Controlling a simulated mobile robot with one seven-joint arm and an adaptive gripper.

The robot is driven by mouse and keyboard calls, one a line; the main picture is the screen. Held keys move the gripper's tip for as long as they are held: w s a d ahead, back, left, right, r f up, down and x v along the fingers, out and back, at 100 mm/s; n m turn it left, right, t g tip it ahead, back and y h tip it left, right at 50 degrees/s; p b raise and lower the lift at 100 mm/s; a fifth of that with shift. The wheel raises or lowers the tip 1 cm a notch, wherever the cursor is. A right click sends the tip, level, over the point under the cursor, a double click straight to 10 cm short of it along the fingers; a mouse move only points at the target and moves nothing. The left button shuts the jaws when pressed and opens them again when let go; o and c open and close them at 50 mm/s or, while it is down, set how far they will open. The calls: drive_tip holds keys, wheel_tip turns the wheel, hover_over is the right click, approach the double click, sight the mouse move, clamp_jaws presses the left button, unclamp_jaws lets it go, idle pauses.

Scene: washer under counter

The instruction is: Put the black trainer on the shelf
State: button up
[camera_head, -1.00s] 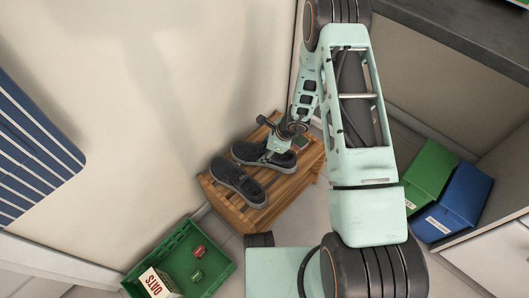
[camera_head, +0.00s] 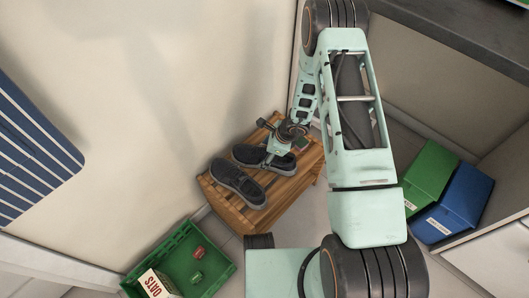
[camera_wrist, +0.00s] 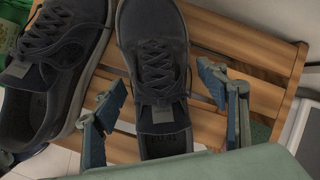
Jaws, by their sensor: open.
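Two dark trainers with laces sit side by side on a slatted wooden shelf (camera_head: 272,207). One black trainer (camera_head: 285,163) is at the right and partly covered by my gripper (camera_head: 273,152) in the head view. The other trainer (camera_head: 238,185) is at the left. In the wrist view, the right trainer (camera_wrist: 155,40) lies between the open fingers of my gripper (camera_wrist: 163,95); its heel end is nearest me. The left trainer (camera_wrist: 65,60) is just outside the left finger. I see no clear contact between the fingers and the shoe.
A wall stands behind the shelf. Green (camera_head: 428,170) and blue (camera_head: 458,200) boxes stand under the counter (camera_head: 450,35) at the right.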

drive_tip(key=p+v, duration=0.3)
drive_tip(key=v, duration=0.9)
